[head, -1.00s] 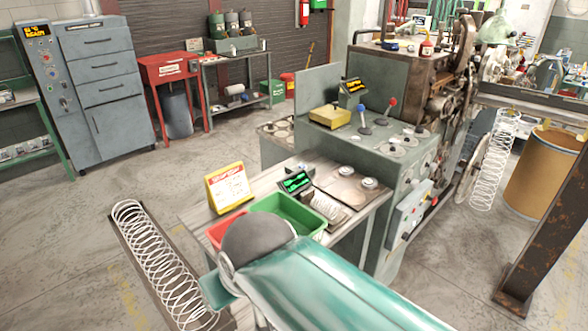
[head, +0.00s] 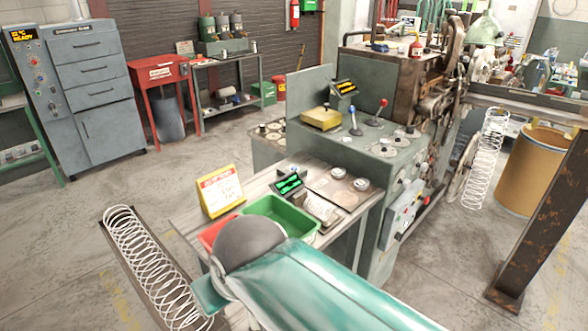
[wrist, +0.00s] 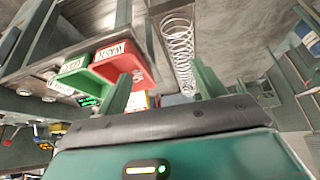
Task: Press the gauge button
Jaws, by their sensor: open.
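The gauge, a small dark box with a lit green display (head: 289,184), stands on the bench behind the green bin. Its display also shows in the wrist view (wrist: 88,101), at the left. I cannot make out its button at this size. My gripper (wrist: 160,75) shows in the wrist view as two green fingers spread apart, with nothing between them. The gauge lies to the left of the fingers there, apart from them.
A green bin (head: 284,212) and a red bin (head: 214,234) sit by my arm, with a yellow sign (head: 221,191) behind. Round knobs (head: 362,184) lie right of the gauge. A long spring (head: 150,262) lies at left. The coiler (head: 375,150) stands behind.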

